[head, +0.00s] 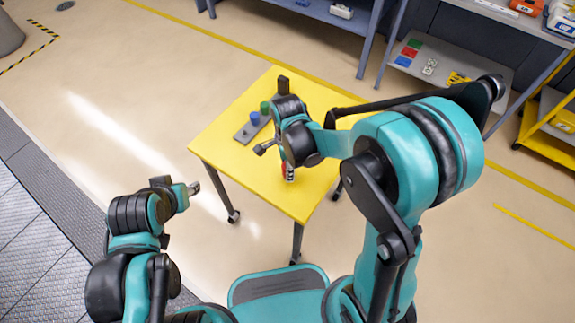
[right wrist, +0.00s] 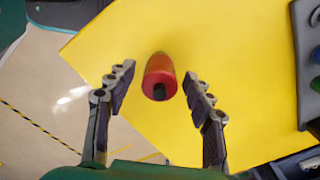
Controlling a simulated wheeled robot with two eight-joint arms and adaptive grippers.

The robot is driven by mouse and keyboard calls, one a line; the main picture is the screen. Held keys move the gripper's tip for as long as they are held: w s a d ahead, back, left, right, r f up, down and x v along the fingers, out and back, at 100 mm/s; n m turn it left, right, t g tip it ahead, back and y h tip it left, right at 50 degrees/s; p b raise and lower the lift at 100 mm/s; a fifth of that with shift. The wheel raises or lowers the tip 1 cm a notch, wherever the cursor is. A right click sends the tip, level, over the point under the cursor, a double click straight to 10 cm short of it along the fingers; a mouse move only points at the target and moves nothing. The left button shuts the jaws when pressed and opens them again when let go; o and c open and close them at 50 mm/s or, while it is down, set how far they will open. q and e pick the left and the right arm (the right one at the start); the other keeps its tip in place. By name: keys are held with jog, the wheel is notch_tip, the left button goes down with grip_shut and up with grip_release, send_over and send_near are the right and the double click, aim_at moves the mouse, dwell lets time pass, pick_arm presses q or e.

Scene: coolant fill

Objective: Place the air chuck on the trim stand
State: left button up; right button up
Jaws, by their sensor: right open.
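A red cylinder with a dark tip, apparently the air chuck (right wrist: 160,72), is on the yellow table. It shows between the two fingers of my right gripper (right wrist: 158,78) in the right wrist view. Those fingers are open, with a gap on each side of it. In the head view my right gripper (head: 275,164) is low over the table and hides most of the red piece (head: 284,168). A grey plate with blue and green knobs, apparently the trim stand (head: 241,137), lies farther back. My left gripper (head: 193,188) is left of the table; its opening is unclear.
The yellow table (head: 222,157) stands on wheeled legs, with bare top around the plate. A grey shelf (head: 460,63) with colored parts and a yellow rack (head: 538,130) stand at the back right. The floor left of the table is clear.

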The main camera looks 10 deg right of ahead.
jog(key=shift+r, duration=0.15)
jog(key=shift+r+p, duration=0.35)
notch_tip(320, 180, up, 11)
jog(key=p, duration=0.4)
jog(key=s+d+r+n+t, duration=0.7)
jog(key=s+n, duration=0.3)
jog(key=n, duration=0.8)
jog(key=shift+d, duration=0.75)
